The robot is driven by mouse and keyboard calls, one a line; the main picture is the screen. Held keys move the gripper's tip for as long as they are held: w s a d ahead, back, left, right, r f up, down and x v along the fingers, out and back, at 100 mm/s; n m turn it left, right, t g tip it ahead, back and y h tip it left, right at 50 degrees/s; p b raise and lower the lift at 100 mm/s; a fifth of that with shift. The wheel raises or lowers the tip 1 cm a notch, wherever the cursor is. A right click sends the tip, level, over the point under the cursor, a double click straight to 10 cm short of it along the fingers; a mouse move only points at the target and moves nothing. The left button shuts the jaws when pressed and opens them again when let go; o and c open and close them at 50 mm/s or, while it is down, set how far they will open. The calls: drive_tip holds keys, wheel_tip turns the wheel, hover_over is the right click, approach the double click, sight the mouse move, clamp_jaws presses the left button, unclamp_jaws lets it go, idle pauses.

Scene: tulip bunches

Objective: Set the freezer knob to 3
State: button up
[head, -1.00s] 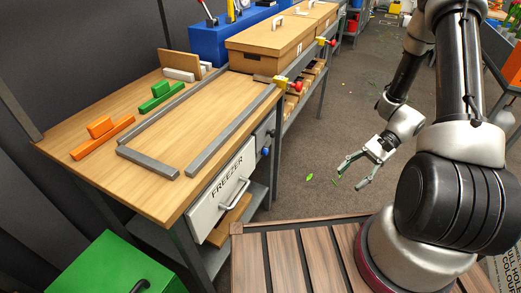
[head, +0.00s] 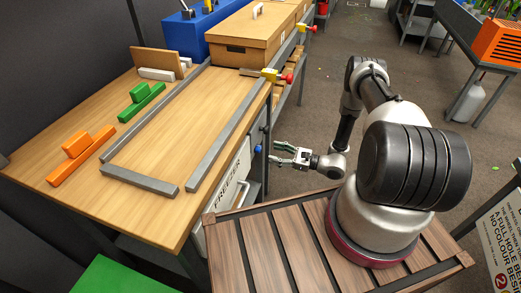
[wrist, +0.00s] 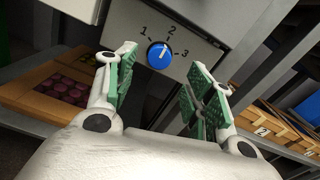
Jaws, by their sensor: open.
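The freezer knob (wrist: 159,54) is a round blue dial with a white pointer line, on a grey panel marked 1, 2 and 3 in the wrist view. Its pointer appears to aim up and slightly right, towards the 2. The knob (head: 259,149) is small in the head view, near the white freezer drawer (head: 233,179) under the bench. My gripper (wrist: 158,68) is open, with green-padded fingers on either side of the knob in the picture and nothing between them. In the head view my gripper (head: 277,154) faces the knob from the right; contact cannot be told.
The wooden bench top (head: 190,110) carries grey rails, orange blocks (head: 80,155) and green blocks (head: 141,101). A cardboard box (head: 255,40) and yellow-red valves (head: 277,76) lie beyond. My slatted deck is close to the drawer. A crate of dark round items (wrist: 65,88) shows at left.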

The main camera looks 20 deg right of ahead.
sight(258, 149)
drive_tip(key=x, duration=0.6)
drive_tip(key=shift+a, duration=0.1)
drive_tip(key=c, duration=1)
